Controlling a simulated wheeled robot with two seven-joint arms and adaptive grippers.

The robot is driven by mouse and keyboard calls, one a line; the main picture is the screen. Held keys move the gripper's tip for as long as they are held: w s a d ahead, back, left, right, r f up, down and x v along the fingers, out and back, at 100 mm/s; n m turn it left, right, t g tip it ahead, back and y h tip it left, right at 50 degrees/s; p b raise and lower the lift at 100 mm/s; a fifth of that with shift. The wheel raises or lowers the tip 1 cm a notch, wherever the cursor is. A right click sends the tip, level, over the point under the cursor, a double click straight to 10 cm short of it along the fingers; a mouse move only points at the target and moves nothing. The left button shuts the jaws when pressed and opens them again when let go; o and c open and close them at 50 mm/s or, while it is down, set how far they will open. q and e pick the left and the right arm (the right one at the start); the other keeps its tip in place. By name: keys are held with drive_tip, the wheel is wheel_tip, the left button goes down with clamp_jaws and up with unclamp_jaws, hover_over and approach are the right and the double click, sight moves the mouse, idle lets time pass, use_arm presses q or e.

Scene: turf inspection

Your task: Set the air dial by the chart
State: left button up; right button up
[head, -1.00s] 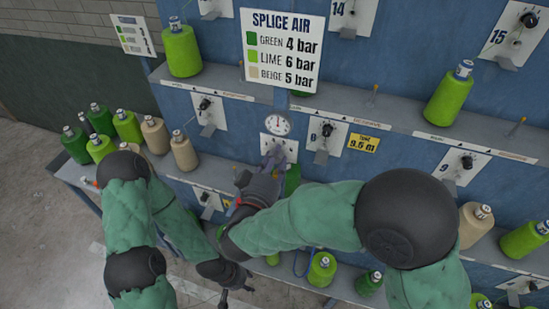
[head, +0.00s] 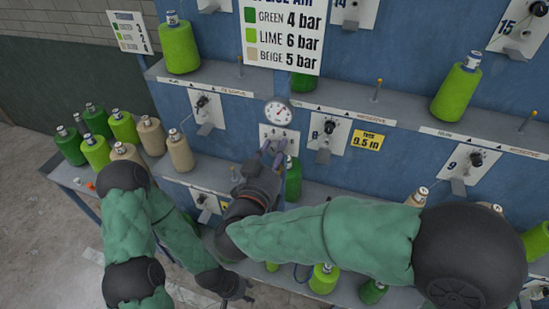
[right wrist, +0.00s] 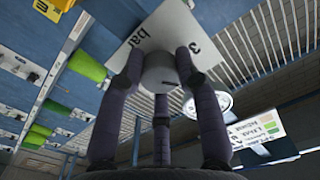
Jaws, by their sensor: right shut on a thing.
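The SPLICE AIR chart (head: 283,38) hangs at top centre in the head view, its title partly cut off; it reads green 4 bar, lime 6 bar, beige 5 bar. Below it is a round white gauge (head: 278,113), its reading too small to tell. Under the gauge is the white dial plate (head: 282,132). My right gripper (head: 274,150) reaches it from below. In the right wrist view its fingers are closed around the grey dial knob (right wrist: 160,74); the plate (right wrist: 153,38) shows "3" and "bar". My left gripper (head: 238,289) hangs low, its opening unclear.
Green, lime and beige cones (head: 96,151) crowd the side table at left. A lime cone (head: 456,92) leans on the right shelf. Another plate with a knob (head: 327,131) sits close right of the dial. The shelf (head: 215,88) juts out at left.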

drive_tip(key=shift+r+m+b, duration=0.25)
drive_tip(key=shift+m+b, duration=0.6)
drive_tip(key=shift+m, duration=0.25)
drive_tip(key=shift+r, duration=0.1)
drive_tip(key=o, duration=1.2)
drive_tip(key=shift+d, duration=0.1)
drive_tip(key=shift+c, duration=0.2)
drive_tip(key=shift+f, duration=0.2)
drive_tip(key=shift+s, duration=0.15)
drive_tip(key=v, duration=1.1)
drive_tip(key=shift+s, duration=0.3)
